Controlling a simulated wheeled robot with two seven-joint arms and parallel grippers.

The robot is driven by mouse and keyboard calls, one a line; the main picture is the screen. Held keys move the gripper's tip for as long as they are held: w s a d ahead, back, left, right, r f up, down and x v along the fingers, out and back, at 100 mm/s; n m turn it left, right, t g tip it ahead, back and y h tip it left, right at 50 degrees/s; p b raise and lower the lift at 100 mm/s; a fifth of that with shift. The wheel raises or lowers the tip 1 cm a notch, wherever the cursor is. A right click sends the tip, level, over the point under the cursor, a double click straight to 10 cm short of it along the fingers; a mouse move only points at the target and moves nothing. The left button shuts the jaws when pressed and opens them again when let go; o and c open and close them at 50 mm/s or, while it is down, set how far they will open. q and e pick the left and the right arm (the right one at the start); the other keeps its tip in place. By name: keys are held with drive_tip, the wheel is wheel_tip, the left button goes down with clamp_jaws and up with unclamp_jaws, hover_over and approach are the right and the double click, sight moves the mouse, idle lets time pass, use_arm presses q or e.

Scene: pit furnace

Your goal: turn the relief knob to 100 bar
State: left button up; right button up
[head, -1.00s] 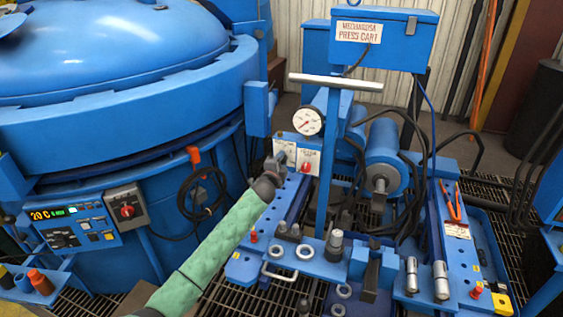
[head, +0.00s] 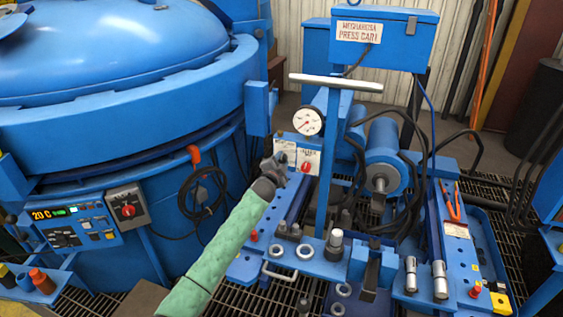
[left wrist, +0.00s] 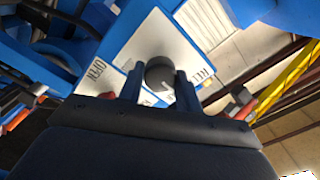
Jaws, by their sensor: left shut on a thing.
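The relief knob is a dark grey round knob (left wrist: 159,72) on a white plate (left wrist: 192,48) with lettering starting "REL", seen in the left wrist view. My left gripper (left wrist: 160,88) has its two fingers on either side of the knob and is shut on it. In the head view my left gripper (head: 274,166) is at the white panel on the cart and hides the knob. The round white pressure gauge (head: 308,121) stands just above it; its scale is too small to read. My right gripper is not in view.
A red valve handle (head: 306,167) sits close to the right of my left gripper. The press cart's upright post (head: 327,180) and cross handle (head: 336,83) stand right of it. The large blue furnace (head: 110,115) fills the left. Loose fittings (head: 335,240) lie on the cart's front.

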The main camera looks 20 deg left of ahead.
use_arm(q)
drive_tip(key=shift+a+f, duration=0.1)
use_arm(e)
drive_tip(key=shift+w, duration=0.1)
use_arm(q)
drive_tip(key=o, duration=1)
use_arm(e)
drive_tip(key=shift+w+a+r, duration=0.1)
use_arm(q)
drive_tip(key=shift+s, duration=0.35)
drive_tip(key=s+b, duration=0.1)
drive_tip(key=s, duration=0.6)
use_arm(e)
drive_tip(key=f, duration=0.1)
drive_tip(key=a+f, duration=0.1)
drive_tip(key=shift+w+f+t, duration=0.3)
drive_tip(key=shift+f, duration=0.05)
